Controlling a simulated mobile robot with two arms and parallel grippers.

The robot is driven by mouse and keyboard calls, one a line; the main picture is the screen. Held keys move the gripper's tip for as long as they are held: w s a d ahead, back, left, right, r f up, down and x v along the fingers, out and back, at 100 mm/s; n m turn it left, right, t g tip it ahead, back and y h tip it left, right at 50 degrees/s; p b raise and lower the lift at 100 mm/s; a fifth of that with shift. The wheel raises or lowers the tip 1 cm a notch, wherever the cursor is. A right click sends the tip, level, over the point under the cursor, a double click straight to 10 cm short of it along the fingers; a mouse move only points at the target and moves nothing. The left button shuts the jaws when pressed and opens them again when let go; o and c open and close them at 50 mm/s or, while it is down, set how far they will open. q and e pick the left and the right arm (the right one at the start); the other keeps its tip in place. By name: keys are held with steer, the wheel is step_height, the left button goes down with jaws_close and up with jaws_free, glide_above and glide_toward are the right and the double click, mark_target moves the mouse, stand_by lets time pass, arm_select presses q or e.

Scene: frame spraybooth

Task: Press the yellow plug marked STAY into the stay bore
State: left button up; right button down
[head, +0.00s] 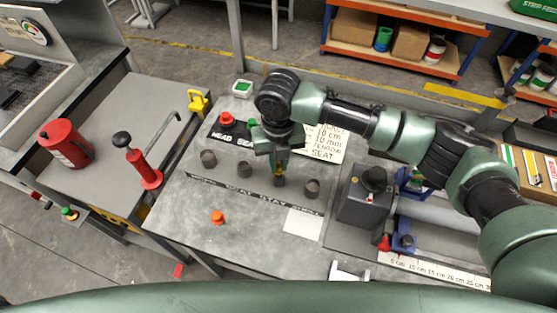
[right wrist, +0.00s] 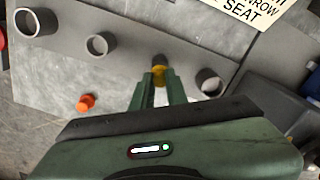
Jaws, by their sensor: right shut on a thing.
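My right gripper (head: 279,168) is shut on the yellow plug (head: 280,172), above the grey bench. It points down at the dark, ring-shaped stay bore (head: 279,182), third from the left in a row of similar bores. In the right wrist view the yellow plug (right wrist: 158,75) sits between the fingertips, in front of the stay bore (right wrist: 158,60) and overlapping its near edge. I cannot tell whether its tip has entered the bore. The STAY mark on the plug cannot be read. My left gripper is not in view.
Neighbouring bores stand at the left (head: 245,170) and right (head: 312,188). An orange plug (head: 217,217) stands on the bench in front. A red plug (head: 227,119) is at the back. A dark block fixture (head: 362,205) stands to the right. A white sheet (head: 303,224) lies near the front.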

mark_target(278, 166)
steer(key=shift+f+b, duration=0.45)
steer(key=shift+f, duration=0.75)
steer(key=c, duration=1.3)
jaws_free()
step_height(278, 166, up, 7)
steer(key=shift+r+b, duration=0.2)
steer(key=shift+b, duration=0.9)
steer(key=shift+r, duration=0.25)
